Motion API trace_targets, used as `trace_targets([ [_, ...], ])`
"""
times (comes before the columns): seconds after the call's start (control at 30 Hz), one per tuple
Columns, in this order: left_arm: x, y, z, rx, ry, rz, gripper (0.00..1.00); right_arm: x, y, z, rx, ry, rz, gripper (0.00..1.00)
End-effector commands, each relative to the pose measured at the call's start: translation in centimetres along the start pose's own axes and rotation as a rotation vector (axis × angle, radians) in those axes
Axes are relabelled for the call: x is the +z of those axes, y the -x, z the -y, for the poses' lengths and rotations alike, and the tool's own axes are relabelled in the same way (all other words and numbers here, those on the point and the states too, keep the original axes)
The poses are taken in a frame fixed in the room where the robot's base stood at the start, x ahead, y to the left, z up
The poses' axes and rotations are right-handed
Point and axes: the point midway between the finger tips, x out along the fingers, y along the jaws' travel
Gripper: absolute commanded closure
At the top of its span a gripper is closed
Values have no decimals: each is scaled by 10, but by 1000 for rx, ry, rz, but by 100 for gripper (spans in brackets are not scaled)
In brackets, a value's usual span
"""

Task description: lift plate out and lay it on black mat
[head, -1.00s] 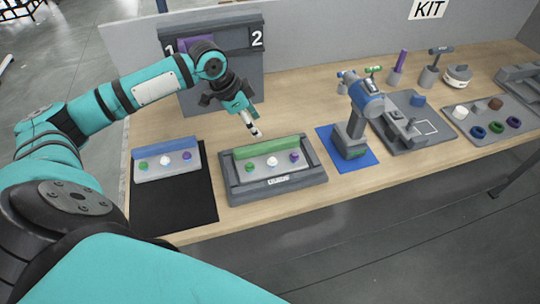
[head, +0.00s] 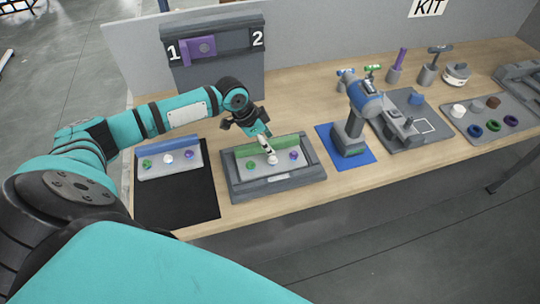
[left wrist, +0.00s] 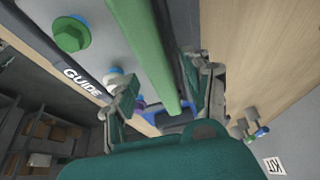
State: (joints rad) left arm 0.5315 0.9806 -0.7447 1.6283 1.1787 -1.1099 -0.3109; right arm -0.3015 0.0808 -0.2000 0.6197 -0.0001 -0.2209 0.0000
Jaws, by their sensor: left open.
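A grey plate (head: 260,167) with a green ridge (head: 290,142) and green, white and purple knobs lies in the grey frame (head: 240,194), marked GUIDE in the left wrist view. My left gripper (head: 266,148) is open and low over the middle of the green ridge. In the left wrist view my open fingers (left wrist: 168,98) stand on either side of the ridge (left wrist: 145,55); whether they touch it I cannot tell. The black mat (head: 180,208) is left of the frame. My right gripper is not in view.
A similar plate with a blue ridge (head: 168,144) lies at the mat's back; the front of the mat is bare. A blue drill-like tool (head: 365,100) stands on a blue mat to the right. A grey panel (head: 215,72) marked 1 and 2 stands behind.

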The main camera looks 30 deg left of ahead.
Motion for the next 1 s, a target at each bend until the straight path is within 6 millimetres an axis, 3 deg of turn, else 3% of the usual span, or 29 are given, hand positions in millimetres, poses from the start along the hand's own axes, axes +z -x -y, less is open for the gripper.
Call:
trace_targets([
  [0.77, 2, -4, 0, 0, 0, 0, 50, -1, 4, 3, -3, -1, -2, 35],
  [1.0, 2, -4, 0, 0, 0, 0, 79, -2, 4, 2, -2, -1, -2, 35],
])
